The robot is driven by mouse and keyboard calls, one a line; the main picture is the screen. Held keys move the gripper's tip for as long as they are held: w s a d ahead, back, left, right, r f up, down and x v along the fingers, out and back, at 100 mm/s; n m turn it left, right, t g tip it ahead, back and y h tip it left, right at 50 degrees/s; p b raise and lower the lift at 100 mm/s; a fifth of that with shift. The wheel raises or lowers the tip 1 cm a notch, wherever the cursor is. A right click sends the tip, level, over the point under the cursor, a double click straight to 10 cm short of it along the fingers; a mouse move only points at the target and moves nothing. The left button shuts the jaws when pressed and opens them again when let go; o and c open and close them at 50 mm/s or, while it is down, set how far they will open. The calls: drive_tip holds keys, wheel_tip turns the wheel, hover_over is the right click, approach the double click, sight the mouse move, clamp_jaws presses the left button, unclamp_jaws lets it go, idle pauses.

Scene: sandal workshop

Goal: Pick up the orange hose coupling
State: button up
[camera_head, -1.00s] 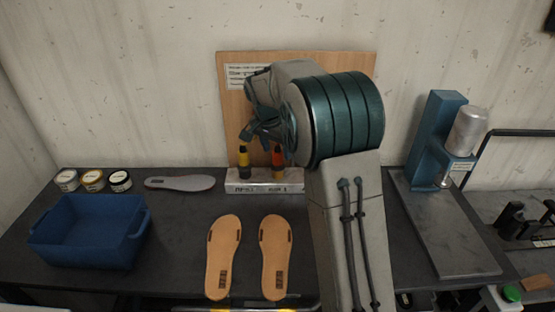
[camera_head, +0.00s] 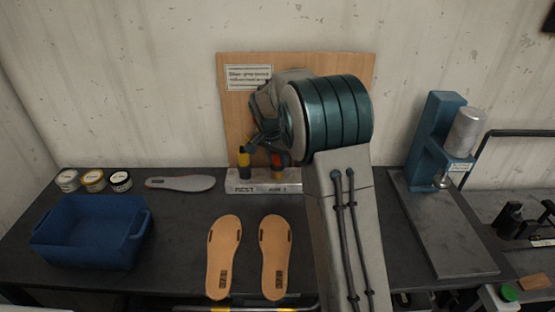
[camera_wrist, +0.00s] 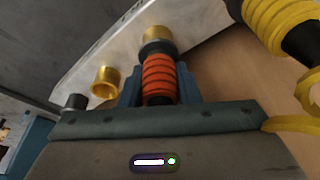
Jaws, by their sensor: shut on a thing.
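The orange hose coupling (camera_wrist: 160,78) has a ribbed orange body, a dark collar and a brass end. In the wrist view it sits between the two fingers of my gripper (camera_wrist: 160,88), which are shut on it. In the head view only a little of the orange coupling (camera_head: 277,160) shows under my gripper (camera_head: 268,143), at the pale rest block (camera_head: 262,188). I cannot tell whether its lower end touches the block. A yellow hose coupling (camera_head: 243,160) stands just left of it on the block; yellow ribbing (camera_wrist: 268,18) also shows at the wrist view's upper right.
A wooden board with a label (camera_head: 248,77) stands behind the block. A brass fitting (camera_wrist: 105,81) is beside the orange coupling. Two tan soles (camera_head: 223,258) lie in front; a blue bin (camera_head: 90,245) is left. A blue press (camera_head: 437,140) stands right.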

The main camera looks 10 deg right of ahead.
wheel_tip(320, 180, up, 10)
drive_tip(key=shift+b, duration=0.3)
idle(0.3)
drive_tip(key=shift+r+p, duration=1.3)
drive_tip(key=shift+r, duration=0.2)
